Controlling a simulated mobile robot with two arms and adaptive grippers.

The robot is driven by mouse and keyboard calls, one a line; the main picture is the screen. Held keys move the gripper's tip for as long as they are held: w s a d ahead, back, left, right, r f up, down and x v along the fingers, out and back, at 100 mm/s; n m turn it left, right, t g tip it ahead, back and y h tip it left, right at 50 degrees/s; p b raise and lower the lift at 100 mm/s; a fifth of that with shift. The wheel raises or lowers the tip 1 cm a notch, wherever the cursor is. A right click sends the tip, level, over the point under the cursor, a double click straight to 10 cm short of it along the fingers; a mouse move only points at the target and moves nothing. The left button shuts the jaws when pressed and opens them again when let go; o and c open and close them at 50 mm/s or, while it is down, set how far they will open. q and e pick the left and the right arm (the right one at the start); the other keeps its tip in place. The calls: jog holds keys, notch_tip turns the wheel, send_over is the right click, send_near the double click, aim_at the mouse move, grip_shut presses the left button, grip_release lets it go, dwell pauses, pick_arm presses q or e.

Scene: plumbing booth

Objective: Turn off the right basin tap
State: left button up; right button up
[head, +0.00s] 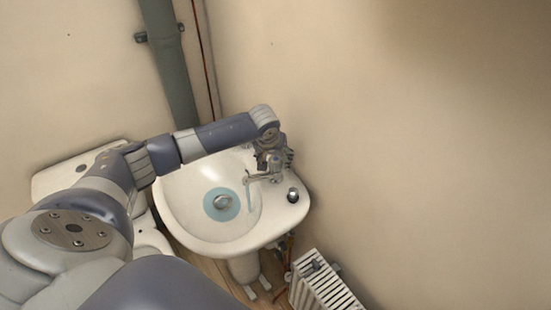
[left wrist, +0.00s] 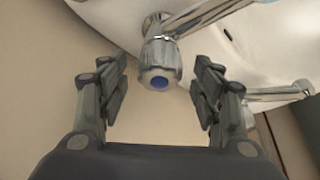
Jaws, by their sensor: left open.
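The white basin (head: 185,222) stands against the wall, with a chrome tap (head: 262,179) on its rim. A thin stream of water falls from this tap's spout into the bowl. My left gripper (head: 274,158) is at the tap's head, partly hidden by its own arm. In the left wrist view, a ribbed chrome tap handle (left wrist: 159,66) with a blue cap lies between and just beyond the fingertips. The gripper (left wrist: 160,87) is open, with a finger either side and visible gaps to the handle. My right gripper is not in view.
Bluish water surrounds the drain (head: 222,202). A second chrome spout (left wrist: 277,95) shows at the right of the left wrist view. A small round chrome piece (head: 293,195) sits on the basin rim. A white radiator (head: 322,286) stands below right; a grey pipe (head: 168,62) runs up the wall.

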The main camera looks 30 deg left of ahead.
pick_arm(q)
jog(key=shift+w+f, duration=0.2)
jog(key=shift+f, duration=0.4)
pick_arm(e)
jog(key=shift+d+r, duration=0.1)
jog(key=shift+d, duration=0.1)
pick_arm(q)
jog(key=shift+c, duration=0.6)
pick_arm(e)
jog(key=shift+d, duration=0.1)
pick_arm(q)
jog(key=c, duration=1)
jog(key=shift+o, duration=0.2)
